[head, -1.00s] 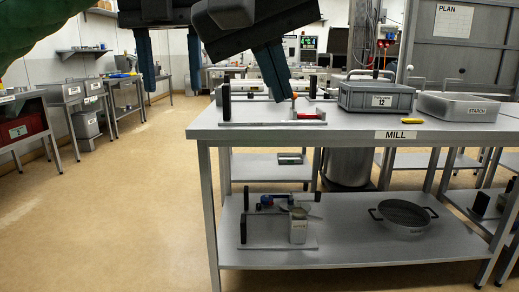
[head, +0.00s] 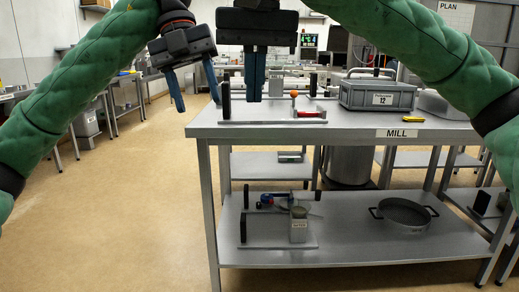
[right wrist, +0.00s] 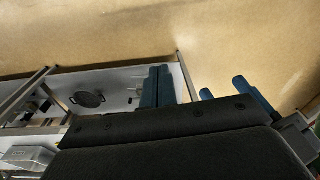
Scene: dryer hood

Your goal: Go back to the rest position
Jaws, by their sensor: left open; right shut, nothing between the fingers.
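My left gripper (head: 198,104) hangs over the floor, just left of the table, in the head view. Its two blue fingers are spread and hold nothing. My right gripper (head: 254,98) points down just to its right, before the table's back left corner. Its blue fingers are together with nothing between them. In the right wrist view the right gripper's shut fingers (right wrist: 157,88) show in the middle. The left gripper's parted fingers (right wrist: 230,92) show close to the right of them.
The MILL table (head: 350,127) stands ahead. On it are a grey box (head: 377,93), a light tray (head: 440,104), a yellow object (head: 412,119) and a red-handled fixture (head: 308,114). A pan (head: 405,214) sits on the lower shelf. The floor (head: 110,210) at left is clear.

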